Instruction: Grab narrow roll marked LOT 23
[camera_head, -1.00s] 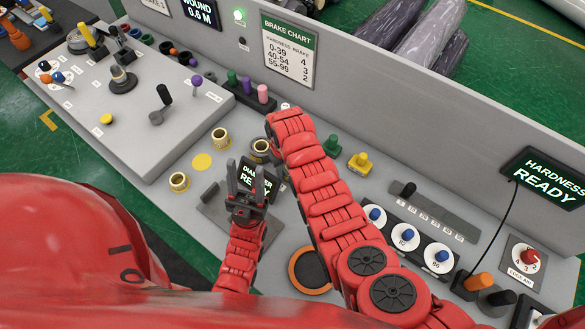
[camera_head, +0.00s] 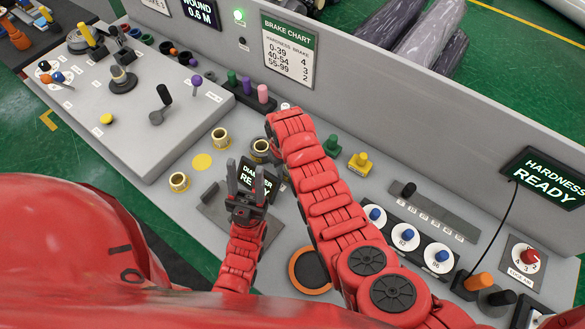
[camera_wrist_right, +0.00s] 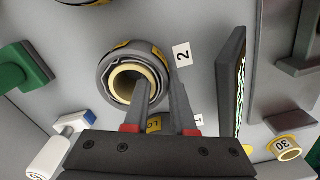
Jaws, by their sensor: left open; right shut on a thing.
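A grey-wrapped roll with a cream core (camera_wrist_right: 108,81) stands upright in the right wrist view. My right gripper (camera_wrist_right: 158,82) is shut on its wall, with one finger inside the core and one outside. A yellow label (camera_wrist_right: 155,125) starting "LO" shows between the fingers; its number is hidden. In the head view a grey-wrapped roll (camera_head: 260,147) stands beside the end of my right arm, which hides the right gripper there. Two yellowish rolls (camera_head: 220,138) (camera_head: 179,181) stand to its left. My left gripper (camera_head: 246,187) is open and empty, in front of the diameter display.
The diameter display (camera_head: 268,174) stands close behind my left gripper. Number cards 2 (camera_wrist_right: 182,55) and 1 (camera_wrist_right: 198,121) lie by the held roll. A green-handled item (camera_head: 331,145) and a yellow one (camera_head: 360,162) stand right of my right arm. A raised control panel (camera_head: 130,130) is at left.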

